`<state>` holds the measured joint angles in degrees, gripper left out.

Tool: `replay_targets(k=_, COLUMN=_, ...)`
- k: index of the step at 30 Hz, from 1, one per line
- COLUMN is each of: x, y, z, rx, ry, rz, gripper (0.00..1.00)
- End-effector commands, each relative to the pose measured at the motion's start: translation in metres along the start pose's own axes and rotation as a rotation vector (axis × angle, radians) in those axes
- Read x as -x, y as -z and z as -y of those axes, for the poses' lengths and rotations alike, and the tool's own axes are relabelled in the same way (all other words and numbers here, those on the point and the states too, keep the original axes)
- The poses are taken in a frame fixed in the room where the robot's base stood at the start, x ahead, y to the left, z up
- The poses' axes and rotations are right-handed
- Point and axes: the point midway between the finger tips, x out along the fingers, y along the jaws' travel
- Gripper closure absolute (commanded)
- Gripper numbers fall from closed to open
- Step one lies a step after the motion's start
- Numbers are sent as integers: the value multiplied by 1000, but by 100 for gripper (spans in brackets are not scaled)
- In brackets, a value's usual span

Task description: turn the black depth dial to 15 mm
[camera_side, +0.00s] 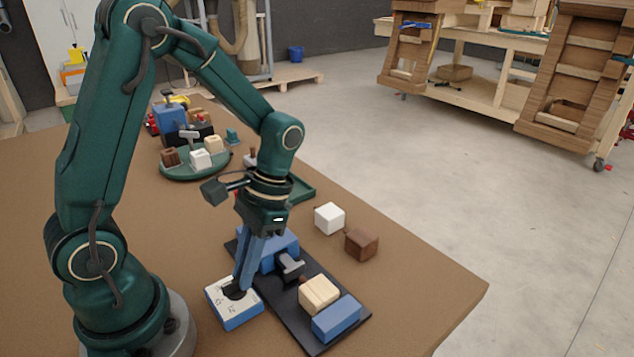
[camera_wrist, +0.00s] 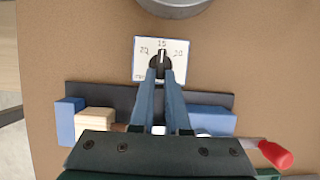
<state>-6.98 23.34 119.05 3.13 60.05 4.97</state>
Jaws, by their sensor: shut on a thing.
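The black depth dial (camera_wrist: 160,62) sits on a white-faced block (camera_wrist: 178,46) with printed numbers. It also shows in the side view (camera_side: 233,293), on the blue-sided block (camera_side: 243,318). In the wrist view the light pointer line on the dial points straight up at the "15" mark; other numbers stand to its left and right, too small to read surely. My gripper (camera_wrist: 160,74) has its two blue fingers shut on the dial, one on each side. In the side view my gripper (camera_side: 237,286) comes down onto the dial, and its fingers partly hide it.
A dark base plate (camera_side: 290,318) beside the dial block carries a blue block (camera_side: 337,319), a pale wooden block (camera_side: 318,293) and a metal part (camera_side: 291,267). A white cube (camera_side: 329,218) and a brown cube (camera_side: 361,243) stand beyond. The table's right front is clear.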

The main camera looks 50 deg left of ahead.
Motion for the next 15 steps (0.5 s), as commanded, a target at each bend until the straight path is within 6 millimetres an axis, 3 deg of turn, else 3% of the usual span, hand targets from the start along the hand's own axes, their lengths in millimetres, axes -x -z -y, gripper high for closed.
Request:
replay_targets(k=1, x=1, y=1, z=0, rx=1, ry=0, rz=-6, gripper=83)
replay_targets(k=3, x=1, y=1, z=0, rx=1, ry=0, rz=-5, gripper=56)
replay_targets(k=15, x=6, y=1, z=0, rx=2, ry=0, rz=-5, gripper=56)
